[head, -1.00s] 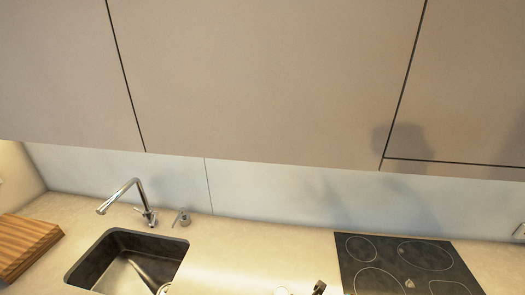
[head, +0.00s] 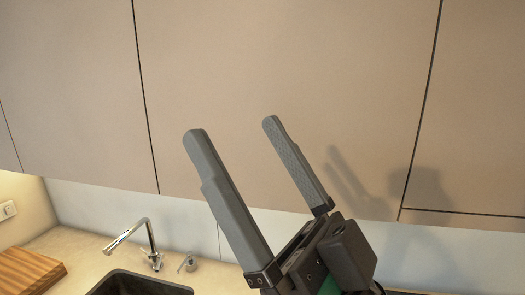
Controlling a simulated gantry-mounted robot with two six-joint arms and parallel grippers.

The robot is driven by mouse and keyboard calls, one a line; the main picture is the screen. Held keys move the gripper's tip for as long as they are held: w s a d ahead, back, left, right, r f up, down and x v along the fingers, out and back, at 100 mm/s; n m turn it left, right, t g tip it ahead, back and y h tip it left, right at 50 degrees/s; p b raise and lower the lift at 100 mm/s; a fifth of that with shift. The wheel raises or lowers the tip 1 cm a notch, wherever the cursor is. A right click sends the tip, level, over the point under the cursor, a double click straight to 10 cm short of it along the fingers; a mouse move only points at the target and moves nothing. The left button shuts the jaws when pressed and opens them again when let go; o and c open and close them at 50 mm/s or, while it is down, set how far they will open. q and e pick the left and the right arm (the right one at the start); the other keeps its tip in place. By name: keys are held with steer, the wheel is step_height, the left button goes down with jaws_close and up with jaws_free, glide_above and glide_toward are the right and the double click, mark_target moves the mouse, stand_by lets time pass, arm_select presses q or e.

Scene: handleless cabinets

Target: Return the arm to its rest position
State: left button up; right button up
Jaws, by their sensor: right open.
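My right gripper (head: 232,138) rises from the bottom of the head view, right of the middle. Its two long grey fingers point up and to the left, spread wide apart with nothing between them. It is in front of the handleless upper cabinets (head: 270,60), whose doors are closed and flush, and it casts a shadow on them to its right. I cannot tell the exact gap between fingers and doors. My left gripper is not in view.
A sink (head: 135,284) with a chrome tap (head: 150,240) and a small soap dispenser (head: 188,263) is at the lower left. A wooden board (head: 28,272) lies on the counter (head: 85,250) at far left. The gripper and the frame's edge hide the hob area.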

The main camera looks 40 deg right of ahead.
arm_select(q)
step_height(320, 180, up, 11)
steer(key=p, duration=1.1)
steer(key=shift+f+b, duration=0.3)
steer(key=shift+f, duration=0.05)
arm_select(e)
step_height(320, 180, up, 10)
steer(key=d+h, duration=0.1)
steer(key=h, duration=0.1)
steer(key=shift+w+d+m+h, duration=0.2)
steer(key=shift+m+h, duration=0.2)
